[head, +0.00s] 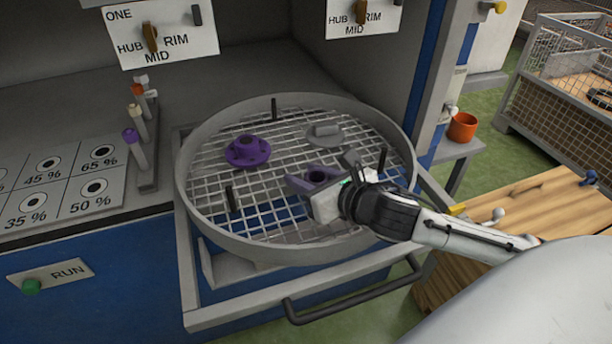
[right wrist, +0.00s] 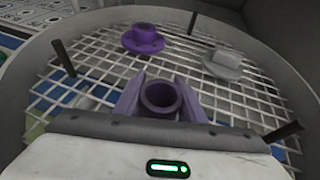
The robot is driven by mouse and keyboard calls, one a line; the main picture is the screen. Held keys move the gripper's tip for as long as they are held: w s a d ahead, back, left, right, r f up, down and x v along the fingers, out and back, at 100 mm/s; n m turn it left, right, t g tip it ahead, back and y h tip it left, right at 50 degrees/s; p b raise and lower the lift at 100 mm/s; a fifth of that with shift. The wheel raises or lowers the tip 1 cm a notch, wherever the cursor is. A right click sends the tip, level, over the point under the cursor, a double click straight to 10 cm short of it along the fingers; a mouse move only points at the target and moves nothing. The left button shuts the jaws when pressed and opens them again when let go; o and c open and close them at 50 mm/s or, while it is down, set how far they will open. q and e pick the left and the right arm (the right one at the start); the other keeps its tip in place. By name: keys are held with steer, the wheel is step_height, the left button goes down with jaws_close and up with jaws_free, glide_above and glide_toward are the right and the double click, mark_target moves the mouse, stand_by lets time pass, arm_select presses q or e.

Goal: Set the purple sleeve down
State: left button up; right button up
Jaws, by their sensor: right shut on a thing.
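My right gripper (head: 317,183) is shut on the purple sleeve (head: 320,175), a dark purple hollow cylinder with its open end up. The sleeve is upright between the two fingers in the right wrist view (right wrist: 162,97). It is over the near right part of the round wire-mesh turntable (head: 197,185). The fingers hide its lower part, so I cannot tell whether it touches the mesh. My left gripper is not in view.
On the mesh, a purple flanged hub (head: 247,152) stands left of centre and a grey block-topped part (head: 323,133) lies at the back right. Several black posts (head: 229,198) stand up inside the high grey rim.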

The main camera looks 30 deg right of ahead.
steer(key=o, duration=1.2)
steer(key=shift+f, duration=0.1)
steer(key=shift+s, duration=0.15)
steer(key=v, duration=0.9)
steer(key=s+r+p, duration=0.1)
steer(key=p, duration=0.2)
steer(key=shift+s+r, duration=0.2)
steer(key=shift+s, duration=0.05)
steer(key=shift+s+r+p, duration=0.1)
steer(key=shift+s+p, duration=0.3)
steer(key=shift+s, duration=0.1)
